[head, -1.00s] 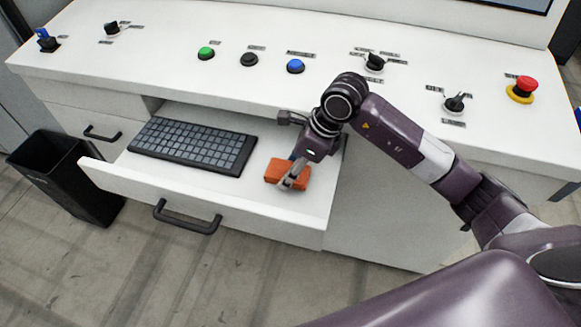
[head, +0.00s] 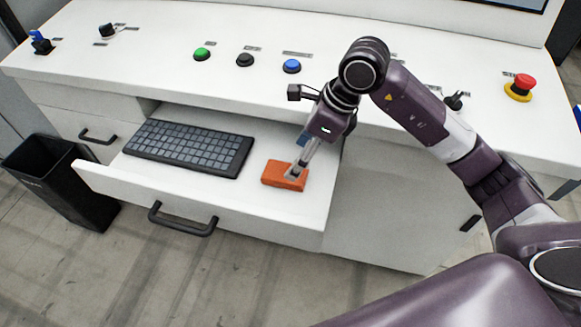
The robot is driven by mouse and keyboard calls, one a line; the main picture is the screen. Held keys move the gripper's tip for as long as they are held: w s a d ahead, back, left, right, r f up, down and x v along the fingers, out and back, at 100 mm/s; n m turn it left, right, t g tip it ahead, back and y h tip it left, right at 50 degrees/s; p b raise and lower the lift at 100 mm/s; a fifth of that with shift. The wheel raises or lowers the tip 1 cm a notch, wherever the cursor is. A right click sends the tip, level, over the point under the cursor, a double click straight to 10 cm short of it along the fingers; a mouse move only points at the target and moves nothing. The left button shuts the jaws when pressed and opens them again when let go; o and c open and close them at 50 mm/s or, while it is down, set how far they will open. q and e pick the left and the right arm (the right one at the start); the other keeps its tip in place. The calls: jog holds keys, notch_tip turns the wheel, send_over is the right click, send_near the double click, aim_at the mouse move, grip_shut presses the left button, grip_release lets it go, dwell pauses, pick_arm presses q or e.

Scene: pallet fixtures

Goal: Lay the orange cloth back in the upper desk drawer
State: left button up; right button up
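The orange cloth (head: 275,176), a small folded block, lies flat in the right part of the open upper drawer (head: 232,207), right of the keyboard. My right gripper (head: 293,174) comes down from above and to the right, and its fingertips show over the cloth's right part. The fingers are seen nearly edge-on, so I cannot tell whether they are open or shut, or whether they touch the cloth. My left gripper is not in view.
A black keyboard (head: 190,147) fills the drawer's left part. The desk top above carries green (head: 201,54), black (head: 245,60) and blue (head: 291,66) buttons, several switches and a red emergency stop (head: 520,86). A black bin (head: 62,180) stands at the left.

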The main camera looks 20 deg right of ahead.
jog(key=v, duration=0.5)
jog(key=shift+r, duration=0.1)
dwell(1.2)
